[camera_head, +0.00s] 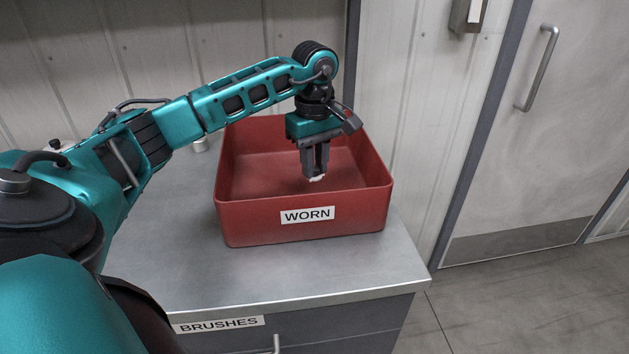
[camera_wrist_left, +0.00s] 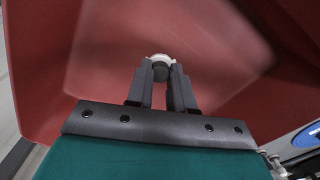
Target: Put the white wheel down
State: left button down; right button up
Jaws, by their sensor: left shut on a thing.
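The white wheel (camera_head: 317,179) is small and shows at the fingertips of my left gripper (camera_head: 316,172). It also shows in the left wrist view (camera_wrist_left: 160,58), between the two dark fingers, with a dark grey part below its white rim. My left gripper points down inside the red bin labelled WORN (camera_head: 258,216) and is shut on the wheel. The wheel appears to be above the bin floor; the exact gap cannot be told. My right gripper is not in view.
The bin stands on a grey metal counter (camera_head: 180,255) near its right end, with walls all round my gripper. A drawer labelled BRUSHES (camera_head: 340,325) is below. A small white object (camera_head: 200,145) stands behind, left of the bin. A door (camera_head: 560,120) is at right.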

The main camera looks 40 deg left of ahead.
aim_at(315, 174)
pick_arm(q)
jog(key=shift+f, duration=2.25)
jog(key=shift+f, duration=0.2)
jog(key=c, duration=1)
grip_release()
jog(key=shift+r, duration=0.1)
notch_tip(315, 174, up, 12)
jog(key=shift+r, duration=0.15)
